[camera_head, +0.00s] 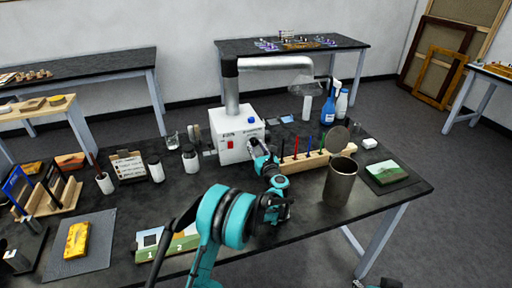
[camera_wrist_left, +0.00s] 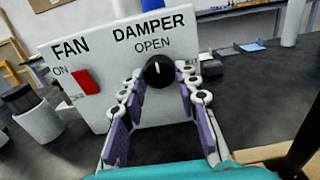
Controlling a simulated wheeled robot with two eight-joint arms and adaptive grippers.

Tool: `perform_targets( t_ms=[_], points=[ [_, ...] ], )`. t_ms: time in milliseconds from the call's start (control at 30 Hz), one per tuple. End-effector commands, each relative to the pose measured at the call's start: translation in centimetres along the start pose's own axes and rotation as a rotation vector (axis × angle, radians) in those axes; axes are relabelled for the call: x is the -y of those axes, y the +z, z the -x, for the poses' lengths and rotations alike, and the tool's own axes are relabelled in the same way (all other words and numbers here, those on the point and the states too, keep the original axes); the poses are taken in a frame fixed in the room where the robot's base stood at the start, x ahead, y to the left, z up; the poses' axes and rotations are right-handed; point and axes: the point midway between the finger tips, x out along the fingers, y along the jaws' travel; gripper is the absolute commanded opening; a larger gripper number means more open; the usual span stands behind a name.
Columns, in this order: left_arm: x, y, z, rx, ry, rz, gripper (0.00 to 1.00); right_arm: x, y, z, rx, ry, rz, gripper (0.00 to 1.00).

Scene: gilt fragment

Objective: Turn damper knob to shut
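The white extractor box (camera_head: 238,146) stands on the dark table. Its front, in the left wrist view (camera_wrist_left: 95,60), reads FAN, with a red switch, and DAMPER, with OPEN above the knob. The black damper knob (camera_wrist_left: 159,72) has a white pointer line standing nearly upright, towards OPEN. My left gripper (camera_head: 257,148) is at the front of the box. In the left wrist view, the fingers of my left gripper (camera_wrist_left: 161,78) are apart, one tip on each side of the knob. Whether they touch it is hard to tell. My right gripper is not in view.
A metal duct (camera_head: 270,63) rises from the box. A wooden rack with coloured tools (camera_head: 305,162) and a metal can (camera_head: 340,183) stand right of my gripper. Jars (camera_head: 190,160) stand left of the box. A blue spray bottle (camera_head: 329,106) stands behind the rack.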

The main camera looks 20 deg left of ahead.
Motion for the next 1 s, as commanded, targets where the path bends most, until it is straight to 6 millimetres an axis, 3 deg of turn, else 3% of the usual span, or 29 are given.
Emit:
perform_targets(
  t_ms=[467, 1000],
  points=[
    [-0.02, 0.00, -0.02, 0.000, 0.000, -0.083, 0.02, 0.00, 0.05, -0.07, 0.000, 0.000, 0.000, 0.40],
    [-0.10, 0.05, -0.04, 0.000, 0.000, -0.545, 0.02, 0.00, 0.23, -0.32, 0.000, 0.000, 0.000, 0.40]
  ],
)
